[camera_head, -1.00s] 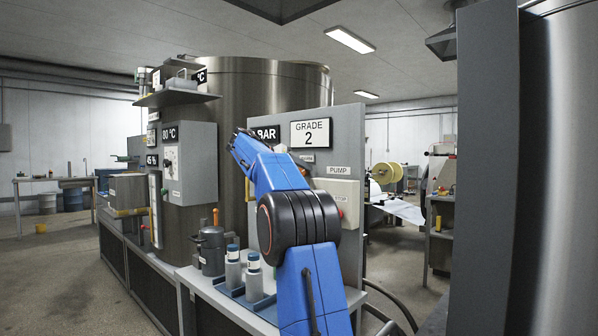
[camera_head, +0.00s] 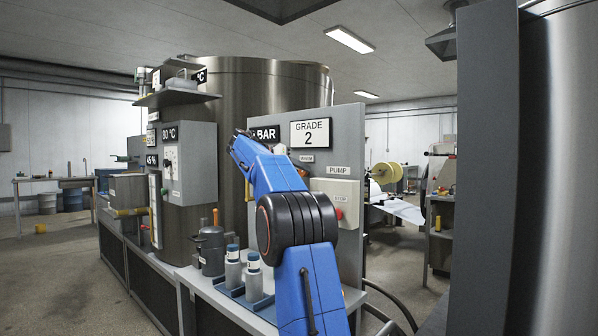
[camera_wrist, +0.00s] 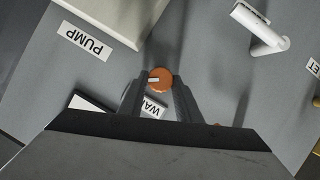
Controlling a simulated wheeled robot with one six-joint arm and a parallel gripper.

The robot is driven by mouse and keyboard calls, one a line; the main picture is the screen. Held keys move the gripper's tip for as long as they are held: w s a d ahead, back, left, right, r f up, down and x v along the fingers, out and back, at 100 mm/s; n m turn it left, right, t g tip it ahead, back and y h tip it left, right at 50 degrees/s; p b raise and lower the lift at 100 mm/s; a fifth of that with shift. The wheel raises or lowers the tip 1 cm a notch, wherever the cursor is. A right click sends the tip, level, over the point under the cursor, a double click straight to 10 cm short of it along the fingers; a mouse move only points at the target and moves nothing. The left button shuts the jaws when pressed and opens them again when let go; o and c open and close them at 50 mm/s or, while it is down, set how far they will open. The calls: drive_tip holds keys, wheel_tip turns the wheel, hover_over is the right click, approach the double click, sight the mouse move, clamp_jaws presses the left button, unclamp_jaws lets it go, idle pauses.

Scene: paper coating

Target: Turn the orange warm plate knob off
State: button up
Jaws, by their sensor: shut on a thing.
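The orange warm plate knob (camera_wrist: 160,79) shows in the wrist view, on the grey panel (camera_wrist: 205,60) beside a white label that is partly hidden and reads "WA". A pale mark lies across the knob's face. My gripper (camera_wrist: 160,84) has its two dark fingers on either side of the knob, shut on it. In the head view my blue arm reaches up to the panel and hides the knob and the fingers.
The "PUMP" label (camera_wrist: 84,40) and pump box (camera_head: 335,202) with a red button are close by on the panel. A white handle (camera_wrist: 260,28) sticks out at the upper right of the wrist view. Bottles in a blue tray (camera_head: 262,304) stand below my arm.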

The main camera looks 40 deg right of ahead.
drive_tip(key=n+g, duration=0.1)
drive_tip(key=n, duration=0.2)
drive_tip(key=n+g+h, duration=0.1)
drive_tip(key=shift+w+f+g, duration=0.25)
drive_tip(key=shift+g, duration=0.05)
drive_tip(key=n+g+h, duration=0.1)
drive_tip(key=n, duration=0.3)
drive_tip(key=shift+f, duration=0.15)
drive_tip(key=shift+w+n+g+h, duration=0.1)
drive_tip(key=shift+n+g+h, duration=0.2)
drive_tip(key=o, duration=1.1)
drive_tip(key=shift+c, duration=0.2)
drive_tip(key=shift+a, duration=0.1)
drive_tip(key=v, duration=1.7)
drive_tip(key=shift+a, duration=0.15)
